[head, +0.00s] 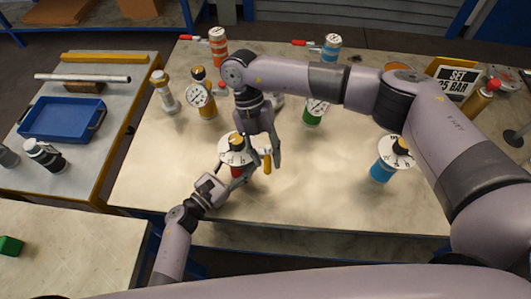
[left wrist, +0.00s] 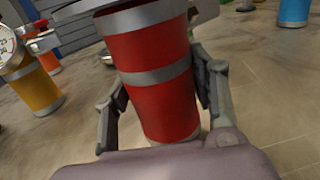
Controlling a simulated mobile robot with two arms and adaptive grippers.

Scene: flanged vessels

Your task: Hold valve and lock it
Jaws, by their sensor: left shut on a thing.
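The red vessel (left wrist: 160,90) with grey bands fills the left wrist view and stands between the two fingers of my left gripper (left wrist: 165,105), which is shut on it. In the head view the red body (head: 236,171) shows below a white dial plate (head: 232,157) with a dark and yellow knob (head: 237,142) on top. A yellow handle (head: 267,163) hangs at the plate's right side. My left gripper (head: 236,181) comes in from the lower left. My right gripper (head: 262,146) points down from above at the dial, its fingers spread apart; contact with the knob cannot be told.
A sign reading SET and BAR (head: 457,80) stands at the right. A blue tray (head: 62,119) lies on the left table. The front table middle is clear.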

